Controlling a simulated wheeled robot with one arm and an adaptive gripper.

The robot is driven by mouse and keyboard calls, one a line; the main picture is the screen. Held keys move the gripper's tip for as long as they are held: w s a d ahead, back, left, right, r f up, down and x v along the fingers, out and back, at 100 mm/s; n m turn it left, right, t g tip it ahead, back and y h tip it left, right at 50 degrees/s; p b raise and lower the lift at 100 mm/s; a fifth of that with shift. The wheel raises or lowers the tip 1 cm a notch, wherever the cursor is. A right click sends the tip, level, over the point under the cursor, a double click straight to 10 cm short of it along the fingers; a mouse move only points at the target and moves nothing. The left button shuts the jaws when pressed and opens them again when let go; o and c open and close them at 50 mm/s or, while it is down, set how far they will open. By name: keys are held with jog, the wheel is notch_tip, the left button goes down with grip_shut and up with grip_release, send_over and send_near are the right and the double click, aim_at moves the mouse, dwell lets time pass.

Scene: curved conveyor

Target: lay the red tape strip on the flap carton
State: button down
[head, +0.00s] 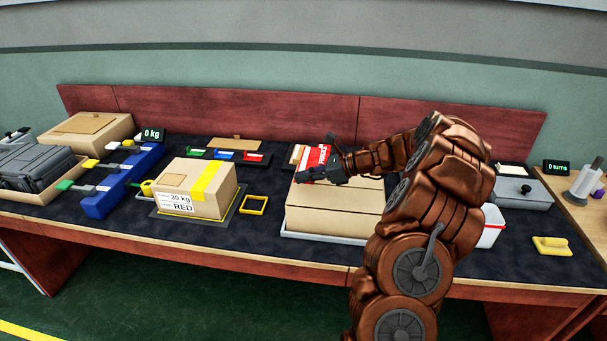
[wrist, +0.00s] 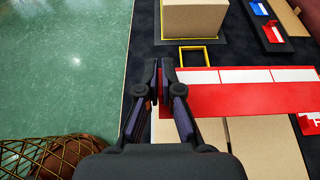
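The red tape strip (wrist: 245,98), red with white panels along one edge, stretches right from my gripper in the wrist view. It shows as a red and white piece (head: 314,158) in the head view. My gripper (wrist: 161,68) has its fingers close together with a red edge between them, so it looks shut on the strip's end. The flap carton (head: 330,213) is tan, with a seam across its top, and stands below my gripper. Its top (wrist: 265,145) shows partly under the strip in the wrist view. Whether the strip touches the carton is unclear.
A taped carton (head: 207,193) with a label reading RED stands left of the flap carton, with a small yellow frame (head: 254,205) between them. A blue scale-like rack (head: 122,183) and a grey case (head: 38,168) are further left.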

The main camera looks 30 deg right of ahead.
aim_at(304, 203)
jog(key=shift+f+b, duration=0.9)
jog(key=shift+f, duration=2.65)
jog(key=c, duration=1.2)
grip_release()
jog(key=shift+c, duration=0.2)
jog(key=v, duration=1.2)
